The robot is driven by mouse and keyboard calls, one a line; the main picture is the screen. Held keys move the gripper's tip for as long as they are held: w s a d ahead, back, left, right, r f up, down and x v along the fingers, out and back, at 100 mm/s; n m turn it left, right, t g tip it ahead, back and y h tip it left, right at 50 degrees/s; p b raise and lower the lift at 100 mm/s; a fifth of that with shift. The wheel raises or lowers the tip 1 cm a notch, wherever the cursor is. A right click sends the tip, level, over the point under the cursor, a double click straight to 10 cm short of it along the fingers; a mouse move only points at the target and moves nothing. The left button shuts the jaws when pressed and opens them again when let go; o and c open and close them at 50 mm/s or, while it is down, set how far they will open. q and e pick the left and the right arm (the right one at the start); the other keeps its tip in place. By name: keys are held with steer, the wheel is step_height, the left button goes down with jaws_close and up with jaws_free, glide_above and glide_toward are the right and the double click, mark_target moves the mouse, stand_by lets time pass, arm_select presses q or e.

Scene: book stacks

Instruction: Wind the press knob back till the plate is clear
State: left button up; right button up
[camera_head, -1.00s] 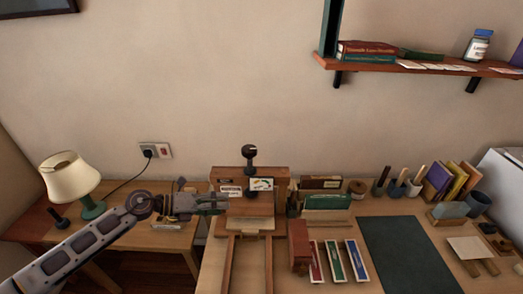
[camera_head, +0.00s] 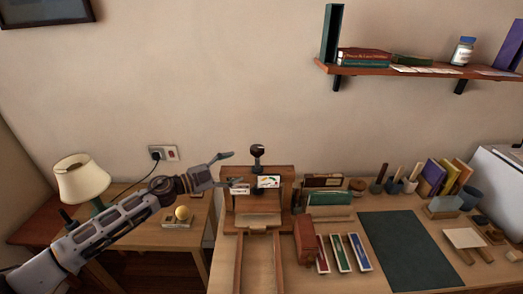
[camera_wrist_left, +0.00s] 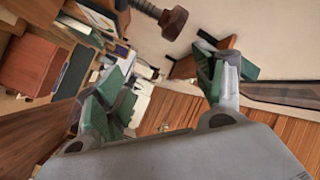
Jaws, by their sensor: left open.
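The wooden press (camera_head: 285,205) stands on the desk below the wall. Its dark round knob (camera_head: 257,150) sits on a short upright screw above the top beam. In the left wrist view the knob (camera_wrist_left: 173,22) looks brown, at the end of a threaded screw near the top edge. My left gripper (camera_head: 230,168) is open and empty, left of the knob and a little lower, with its fingers apart. Its two fingers also show in the left wrist view (camera_wrist_left: 165,85), with the knob beyond them. The press plate cannot be made out clearly. My right gripper is out of view.
A lamp (camera_head: 82,180) stands on the side table at left. A small box with a yellow ball (camera_head: 183,212) lies behind my arm. Books, pen cups and a dark green mat (camera_head: 408,248) occupy the desk at right. A shelf (camera_head: 405,70) hangs above.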

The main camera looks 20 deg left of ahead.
mark_target(252, 150)
arm_select(q)
steer(key=shift+w+a+r+n+t+y, duration=0.15)
steer(key=shift+w+a+n+t+y, duration=0.2)
steer(key=shift+n, duration=1.45)
steer(key=shift+w+a+r+n+t+y, duration=0.15)
steer(key=shift+w+a+n+t+y, duration=0.2)
steer(key=shift+n, duration=1.45)
steer(key=shift+w+a+r+n+t+y, duration=0.2)
steer(key=shift+w+a+n+t, duration=0.15)
steer(key=shift+n, duration=1.45)
steer(key=shift+s, duration=0.15)
steer(key=shift+w, duration=0.2)
steer(key=shift+p+x, duration=1)
steer(key=shift+x, duration=5.7)
steer(key=shift+s+d+f, duration=0.1)
steer(key=shift+d, duration=0.05)
steer(key=shift+p, duration=0.3)
steer(key=c, duration=1)
